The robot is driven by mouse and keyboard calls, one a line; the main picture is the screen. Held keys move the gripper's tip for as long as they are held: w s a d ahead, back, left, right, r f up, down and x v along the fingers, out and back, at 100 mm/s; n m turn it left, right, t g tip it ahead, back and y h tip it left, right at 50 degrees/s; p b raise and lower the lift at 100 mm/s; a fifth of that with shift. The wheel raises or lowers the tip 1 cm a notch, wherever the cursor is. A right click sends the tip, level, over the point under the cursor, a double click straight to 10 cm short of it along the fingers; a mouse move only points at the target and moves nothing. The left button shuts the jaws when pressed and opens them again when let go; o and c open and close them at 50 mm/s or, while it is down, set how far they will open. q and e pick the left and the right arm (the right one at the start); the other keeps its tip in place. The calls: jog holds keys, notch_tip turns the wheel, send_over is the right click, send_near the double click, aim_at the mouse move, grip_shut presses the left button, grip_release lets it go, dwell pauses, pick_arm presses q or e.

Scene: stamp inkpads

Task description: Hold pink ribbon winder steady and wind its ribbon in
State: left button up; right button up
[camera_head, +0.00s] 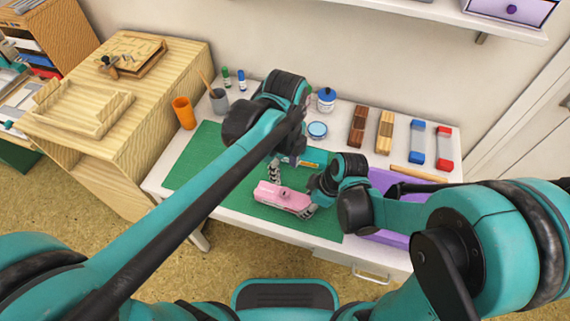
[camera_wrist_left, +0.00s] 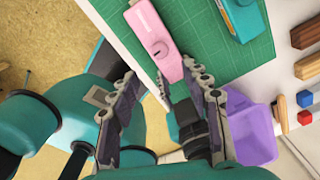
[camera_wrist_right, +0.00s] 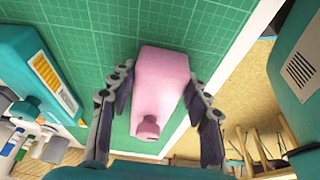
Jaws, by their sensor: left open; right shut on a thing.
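The pink ribbon winder (camera_head: 282,196) lies on the green mat near the table's front edge. It also shows in the left wrist view (camera_wrist_left: 150,35). In the right wrist view, the winder (camera_wrist_right: 160,85) sits between the fingers of my right gripper (camera_wrist_right: 159,75), with a round pink knob (camera_wrist_right: 148,127) at its near end. My right gripper (camera_head: 309,208) is shut on the winder's right end. My left gripper (camera_head: 275,170) is open and empty, just behind and above the winder; its spread fingers (camera_wrist_left: 160,72) point towards it. I cannot make out the ribbon.
A teal object with an orange-striped label (camera_wrist_right: 45,75) lies on the green mat (camera_head: 198,165) beside the winder. A purple bin (camera_head: 390,239) is at right. The mat's left part is clear.

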jog(key=o, duration=1.2)
jog(key=shift+c, duration=0.2)
pick_arm(q)
jog(key=shift+r, duration=0.5)
pick_arm(e)
jog(key=shift+r, duration=0.1)
